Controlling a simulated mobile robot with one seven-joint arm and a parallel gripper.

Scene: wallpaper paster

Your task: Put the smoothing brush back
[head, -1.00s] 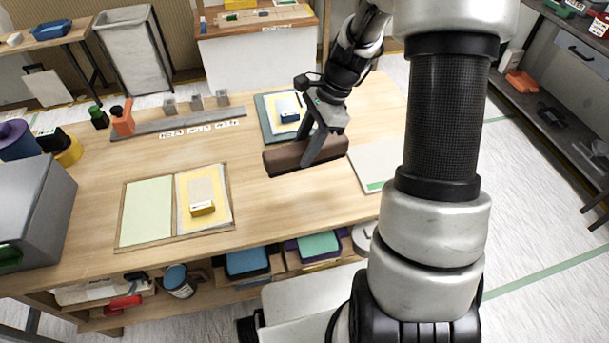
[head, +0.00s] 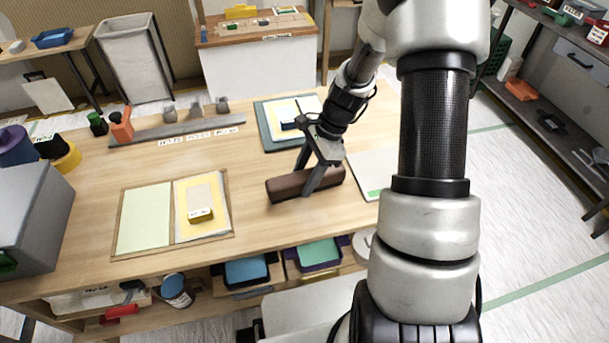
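The smoothing brush appears to be the long brown block (head: 288,187) near the front middle of the table in the head view. My gripper (head: 312,180) is shut on it from above, with one finger down its near face. The far finger is mostly hidden. The brush lies roughly level, its long side running left to right. I cannot tell whether its underside touches the table. A grey rail (head: 150,133) with small grey blocks and white labels (head: 198,137) lies at the back left of the table.
An open folder (head: 145,218) with a yellow sheet lies left of the brush. A teal board (head: 272,137) with a blue block lies behind it, and a white sheet (head: 371,170) lies right. Orange and green bottles (head: 121,127) stand by the rail's left end. Bare wood (head: 250,180) separates folder and brush.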

